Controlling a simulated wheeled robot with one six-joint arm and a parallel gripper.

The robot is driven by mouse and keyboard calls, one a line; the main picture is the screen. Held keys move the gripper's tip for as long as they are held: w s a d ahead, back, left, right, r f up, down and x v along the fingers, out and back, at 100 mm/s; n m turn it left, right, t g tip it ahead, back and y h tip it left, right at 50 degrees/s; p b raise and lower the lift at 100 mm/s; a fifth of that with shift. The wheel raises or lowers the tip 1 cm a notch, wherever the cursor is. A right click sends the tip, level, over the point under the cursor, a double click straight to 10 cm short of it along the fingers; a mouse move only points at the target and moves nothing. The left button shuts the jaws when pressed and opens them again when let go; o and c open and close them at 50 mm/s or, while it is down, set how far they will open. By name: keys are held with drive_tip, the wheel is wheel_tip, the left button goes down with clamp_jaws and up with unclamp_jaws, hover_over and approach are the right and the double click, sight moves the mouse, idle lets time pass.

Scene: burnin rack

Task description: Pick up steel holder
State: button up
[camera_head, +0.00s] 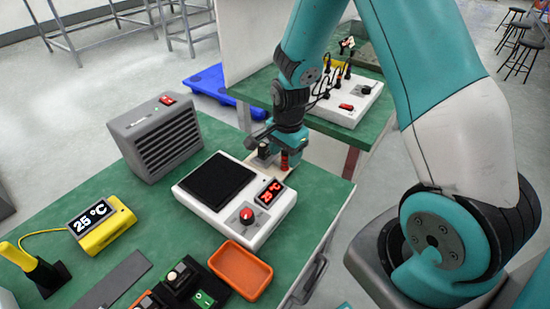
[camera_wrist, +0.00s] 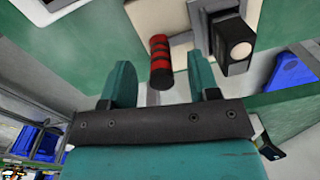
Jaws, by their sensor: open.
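My gripper (camera_wrist: 162,82) shows in the wrist view as two teal fingers standing apart with no object clearly clasped. A red-and-black banded cylinder (camera_wrist: 160,62) lies just beyond and between the fingertips. To its right is a grey metal piece (camera_wrist: 204,18) with a black block with a pale round end (camera_wrist: 237,50) beside it. I cannot tell for sure which of these is the steel holder. In the head view my gripper (camera_head: 282,153) is low over a beige plate at the table's far edge, beside the banded cylinder (camera_head: 284,161). My wrist partly hides this spot.
A white hotplate (camera_head: 238,228) with a red knob stands just in front. A grey heater box (camera_head: 157,137), a yellow temperature display (camera_head: 106,232) and an orange tray (camera_head: 241,268) share the green table. A second table behind bears a white unit (camera_head: 344,108) with cables.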

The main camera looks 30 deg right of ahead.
drive_tip(key=shift+f, duration=0.65)
drive_tip(key=c, duration=1)
clamp_jaws()
drive_tip(key=shift+r, duration=0.1)
